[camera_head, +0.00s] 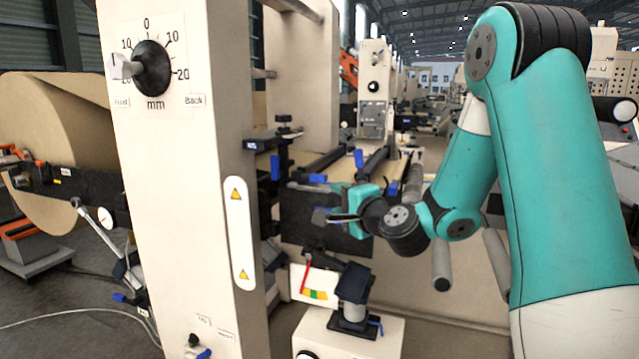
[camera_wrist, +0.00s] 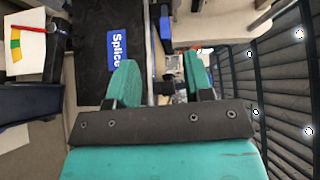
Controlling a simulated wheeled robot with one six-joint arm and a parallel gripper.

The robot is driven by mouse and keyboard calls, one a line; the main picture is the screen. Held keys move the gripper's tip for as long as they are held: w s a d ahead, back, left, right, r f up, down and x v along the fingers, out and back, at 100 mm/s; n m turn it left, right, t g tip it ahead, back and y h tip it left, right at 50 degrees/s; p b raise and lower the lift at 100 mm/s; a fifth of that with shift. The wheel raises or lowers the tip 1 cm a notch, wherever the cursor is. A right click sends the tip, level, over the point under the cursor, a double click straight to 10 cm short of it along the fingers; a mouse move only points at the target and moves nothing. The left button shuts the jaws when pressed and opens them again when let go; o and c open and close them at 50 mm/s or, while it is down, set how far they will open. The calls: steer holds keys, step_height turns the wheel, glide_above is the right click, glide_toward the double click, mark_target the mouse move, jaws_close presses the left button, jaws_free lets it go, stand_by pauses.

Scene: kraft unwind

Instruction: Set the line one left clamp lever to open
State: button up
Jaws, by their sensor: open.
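My gripper (camera_head: 338,204) is open in front of the splice table of the machine, its fingers pointing left in the head view. In the wrist view my gripper (camera_wrist: 162,78) has a teal finger on each side, with a small dark fitting (camera_wrist: 166,88) showing between them. I cannot tell whether they touch it. Blue levers show in the head view: one (camera_head: 275,165) on the near upright, one (camera_head: 318,178) just above my gripper, and one (camera_head: 358,158) farther back. Which is the line one left clamp lever, and its setting, I cannot tell.
A cream machine column (camera_head: 180,200) with a dial (camera_head: 152,68) stands left of my gripper. A dark panel with a blue "Splice" label (camera_wrist: 115,50) lies close by. Below stands a red-needle gauge (camera_head: 315,284). A large kraft roll (camera_head: 50,130) is at far left.

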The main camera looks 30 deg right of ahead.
mark_target(321, 179)
steer(key=shift+m+h, duration=0.9)
steer(key=w+d+p, duration=0.1)
steer(key=w+p, duration=0.2)
steer(key=w, duration=0.2)
steer(key=w+d+p, duration=0.2)
steer(key=w+p, duration=0.2)
steer(key=w, duration=0.1)
steer(key=w+d+p, duration=0.2)
steer(key=w+p, duration=0.2)
steer(key=w, duration=0.1)
steer(key=shift+w, duration=0.4)
steer(key=shift+w+f, duration=0.1)
steer(key=shift+w, duration=0.6)
jaws_close()
